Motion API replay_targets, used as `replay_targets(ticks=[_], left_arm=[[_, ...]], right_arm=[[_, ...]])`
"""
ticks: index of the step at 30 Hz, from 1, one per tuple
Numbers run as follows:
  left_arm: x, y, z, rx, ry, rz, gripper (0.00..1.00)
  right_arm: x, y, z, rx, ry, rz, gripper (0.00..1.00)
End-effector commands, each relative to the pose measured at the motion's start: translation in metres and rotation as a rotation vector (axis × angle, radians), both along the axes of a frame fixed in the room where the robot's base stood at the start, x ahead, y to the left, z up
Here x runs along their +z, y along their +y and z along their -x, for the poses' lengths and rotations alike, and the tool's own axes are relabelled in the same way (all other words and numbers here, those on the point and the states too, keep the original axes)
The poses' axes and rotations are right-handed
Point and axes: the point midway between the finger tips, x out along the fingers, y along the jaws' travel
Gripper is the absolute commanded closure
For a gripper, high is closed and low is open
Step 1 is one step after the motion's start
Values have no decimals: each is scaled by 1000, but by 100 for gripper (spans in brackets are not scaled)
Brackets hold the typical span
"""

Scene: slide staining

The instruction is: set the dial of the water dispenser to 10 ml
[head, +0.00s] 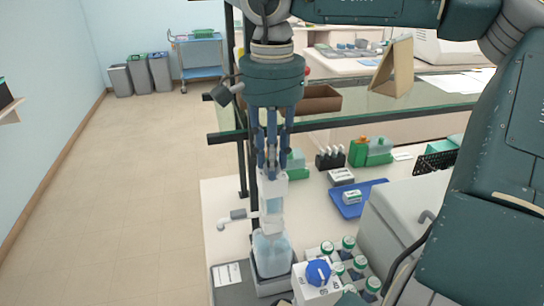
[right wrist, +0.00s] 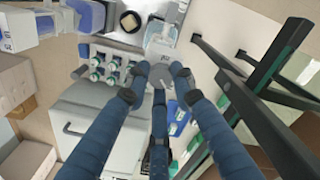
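The water dispenser (head: 272,222) stands on the front of the bench. It has a white pump body, a spout (head: 235,215) pointing left and a clear bluish bottle (head: 271,256) below. My right gripper (head: 271,172) points down over the top of the pump, its blue fingers at the top of the body. In the right wrist view my right gripper (right wrist: 160,76) has its fingertips around a small grey round part (right wrist: 161,79). I cannot tell whether they touch it. The dial's scale and setting are not readable. My left gripper is out of view.
A white container with a blue cap (head: 318,272) and several green-capped bottles (head: 347,243) stand close right of the dispenser. A grey box-shaped appliance (head: 390,222) and a blue tray (head: 376,188) are further right. A glass shelf (head: 375,108) lies behind. Open floor lies left.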

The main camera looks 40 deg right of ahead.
Motion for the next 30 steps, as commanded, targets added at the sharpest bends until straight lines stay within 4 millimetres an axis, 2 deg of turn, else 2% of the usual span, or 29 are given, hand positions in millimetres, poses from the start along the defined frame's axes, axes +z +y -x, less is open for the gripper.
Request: replay_targets(ticks=[1,2,14,20,30], left_arm=[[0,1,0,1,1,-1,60],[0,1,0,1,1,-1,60],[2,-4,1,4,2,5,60],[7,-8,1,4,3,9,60],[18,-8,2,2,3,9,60]], right_arm=[[0,0,0,0,-1,0,94],[0,0,0,0,-1,1,100],[1,0,0,38,-2,-1,100],[2,0,-1,146,-3,-2,100],[3,0,-1,432,-4,-1,100]])
